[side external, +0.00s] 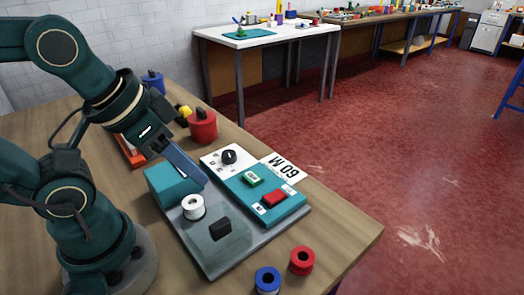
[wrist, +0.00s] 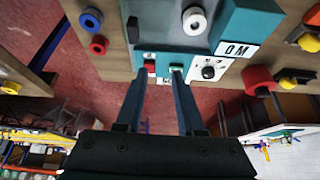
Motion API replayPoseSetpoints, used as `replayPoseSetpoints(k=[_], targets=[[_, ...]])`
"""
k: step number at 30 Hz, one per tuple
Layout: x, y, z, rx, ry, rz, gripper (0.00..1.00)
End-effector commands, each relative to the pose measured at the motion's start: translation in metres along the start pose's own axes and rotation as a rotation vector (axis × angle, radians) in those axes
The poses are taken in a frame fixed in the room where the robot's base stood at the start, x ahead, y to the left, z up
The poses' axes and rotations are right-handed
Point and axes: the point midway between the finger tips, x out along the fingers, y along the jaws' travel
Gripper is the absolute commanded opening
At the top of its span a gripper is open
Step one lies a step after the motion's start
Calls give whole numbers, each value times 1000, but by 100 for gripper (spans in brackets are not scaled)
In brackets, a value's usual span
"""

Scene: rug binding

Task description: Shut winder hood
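The winder (side external: 213,264) is a grey base plate on the wooden table. It carries a teal box (side external: 170,182), a white spool (side external: 193,207), a black block (side external: 220,229) and a teal panel with a green button (side external: 253,179) and a red button (side external: 273,198). I cannot tell for sure which part is the hood; a greyish, glassy patch shows around the black block. My gripper (side external: 204,181) is over the winder near the teal box, its tips seemingly above the base. In the wrist view my gripper (wrist: 158,72) is open, with nothing between its fingers; the buttons show beyond the tips.
Red (side external: 302,260) and blue (side external: 267,280) spools lie near the table's front edge. A red canister (side external: 202,125) stands behind my gripper. The table (side external: 345,238) right of the winder is clear.

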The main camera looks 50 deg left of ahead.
Motion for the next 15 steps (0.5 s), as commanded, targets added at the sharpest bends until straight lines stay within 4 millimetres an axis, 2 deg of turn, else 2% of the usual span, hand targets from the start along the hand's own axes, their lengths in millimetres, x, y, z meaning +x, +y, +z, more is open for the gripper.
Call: replayPoseSetpoints(k=[1, 2, 3, 8, 15], targets=[[-1, -1, 4, 33, -22, -3, 14], [-4, -2, 3, 59, -28, -7, 2], [-10, -4, 0, 97, -35, -14, 0], [-28, -1, -14, 324, -134, -8, 0], [-41, 24, -41, 766, -332, 44, 0]])
